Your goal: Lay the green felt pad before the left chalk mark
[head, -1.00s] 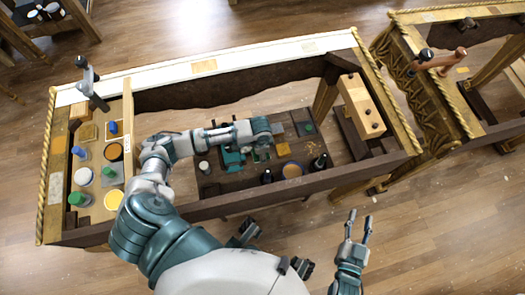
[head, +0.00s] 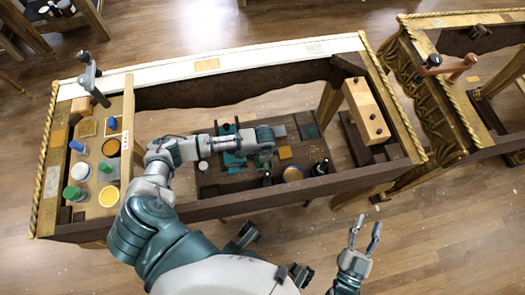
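Several green to teal flat shapes lie in the dark sunken well of the console, around my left forearm. One patch (head: 234,159) is just below the forearm, and a small green piece (head: 312,132) is farther right. I cannot tell which is the felt pad. No chalk mark can be made out at this size. My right gripper (head: 367,223) is open and empty, in front of the console over the floor.
The left shelf of the console (head: 118,180) holds jars, including a green-capped one (head: 73,194). A dark bottle (head: 320,167) and an orange-brown round dish (head: 293,174) stand right of my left wrist. A wooden block (head: 366,111) sits at the right end.

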